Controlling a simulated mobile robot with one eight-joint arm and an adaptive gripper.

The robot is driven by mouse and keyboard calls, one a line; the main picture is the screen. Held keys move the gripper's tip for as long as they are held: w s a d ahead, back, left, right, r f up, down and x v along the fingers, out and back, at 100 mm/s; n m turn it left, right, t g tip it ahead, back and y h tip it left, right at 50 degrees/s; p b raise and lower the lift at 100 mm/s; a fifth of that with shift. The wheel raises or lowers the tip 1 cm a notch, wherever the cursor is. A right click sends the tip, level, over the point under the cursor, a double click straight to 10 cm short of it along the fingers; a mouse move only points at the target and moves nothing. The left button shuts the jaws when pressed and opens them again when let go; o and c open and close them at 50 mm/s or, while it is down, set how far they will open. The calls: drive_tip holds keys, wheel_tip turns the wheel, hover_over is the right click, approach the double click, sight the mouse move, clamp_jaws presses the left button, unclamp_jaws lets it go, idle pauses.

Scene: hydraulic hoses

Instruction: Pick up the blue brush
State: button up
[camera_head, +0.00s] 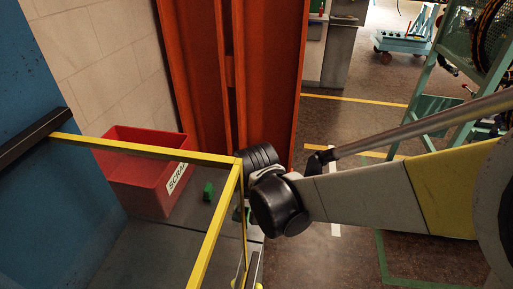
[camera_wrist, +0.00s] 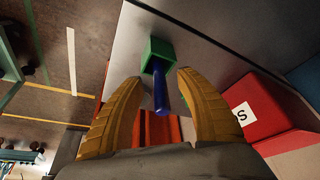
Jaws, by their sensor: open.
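In the wrist view, a blue rod-like piece (camera_wrist: 161,95), which looks like the blue brush, has its far end at a green block (camera_wrist: 157,50) on the grey surface. I cannot tell whether it stands in the block or is joined to it. My gripper (camera_wrist: 161,77) is open, its two yellow fingers on either side of the blue piece, with gaps to both. No blue brush shows in the head view.
A red bin marked SCRAP (camera_head: 140,185) stands at the back of the grey surface (camera_head: 150,255); it also shows in the wrist view (camera_wrist: 262,105). A yellow rail (camera_head: 150,150) runs around the surface's edge, close to my arm. An orange column (camera_head: 270,80) rises behind.

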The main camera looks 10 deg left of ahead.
drive_tip(key=shift+x, duration=0.85)
drive_tip(key=shift+r, duration=0.15)
drive_tip(key=shift+c, duration=0.8)
clamp_jaws()
wheel_tip(320, 180, up, 28)
drive_tip(key=p, duration=0.9)
